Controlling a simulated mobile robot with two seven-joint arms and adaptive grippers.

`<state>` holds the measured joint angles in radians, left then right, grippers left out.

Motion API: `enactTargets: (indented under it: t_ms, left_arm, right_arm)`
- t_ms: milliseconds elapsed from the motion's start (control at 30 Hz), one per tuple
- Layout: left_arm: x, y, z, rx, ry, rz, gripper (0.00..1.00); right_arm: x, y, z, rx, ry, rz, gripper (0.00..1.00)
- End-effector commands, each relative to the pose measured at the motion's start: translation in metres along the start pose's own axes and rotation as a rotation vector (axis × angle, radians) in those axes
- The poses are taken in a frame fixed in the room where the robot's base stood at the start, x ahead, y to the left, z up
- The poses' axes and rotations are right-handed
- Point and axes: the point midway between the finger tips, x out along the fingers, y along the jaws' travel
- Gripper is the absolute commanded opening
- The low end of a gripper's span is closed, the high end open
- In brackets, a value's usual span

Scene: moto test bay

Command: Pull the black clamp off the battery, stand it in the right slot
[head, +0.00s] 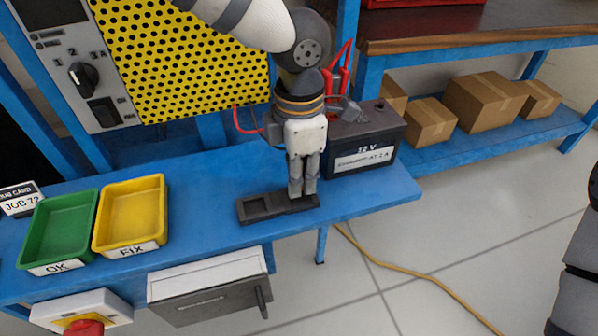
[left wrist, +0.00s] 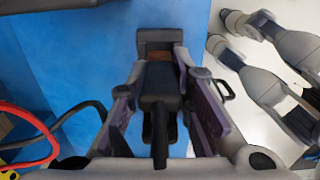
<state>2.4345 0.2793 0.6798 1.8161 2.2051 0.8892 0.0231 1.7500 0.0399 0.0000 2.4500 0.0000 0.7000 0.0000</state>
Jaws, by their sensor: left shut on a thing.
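My left gripper (head: 303,192) points straight down and is shut on the black clamp (left wrist: 159,90). The clamp sits between the fingers in the left wrist view; the fingers mostly hide it in the head view. The fingertips are low over the right end of the dark slotted holder (head: 256,208). I cannot tell whether the clamp's tip is inside the right slot or just above it. The left slot looks empty. The battery (head: 362,150), labelled 12 V, stands right of the gripper, behind the holder.
Red handles (head: 344,68) rise behind the gripper by the battery, with a red cable. A green OK tray (head: 60,262) and a yellow FIX tray (head: 130,247) lie left on the blue bench (head: 210,215). A drawer (head: 210,290) hangs at the front. Free bench lies between trays and holder.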

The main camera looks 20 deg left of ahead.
Motion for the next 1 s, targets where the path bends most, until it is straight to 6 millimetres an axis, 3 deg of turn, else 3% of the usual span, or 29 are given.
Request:
enactTargets:
  t_ms: [1000]
  left_arm:
    - [0.0059,0.0001,0.0003,0.000,0.000,0.001,0.00]
  right_arm:
    - [-0.0030,-0.0001,-0.0022,0.000,0.010,0.000,0.00]
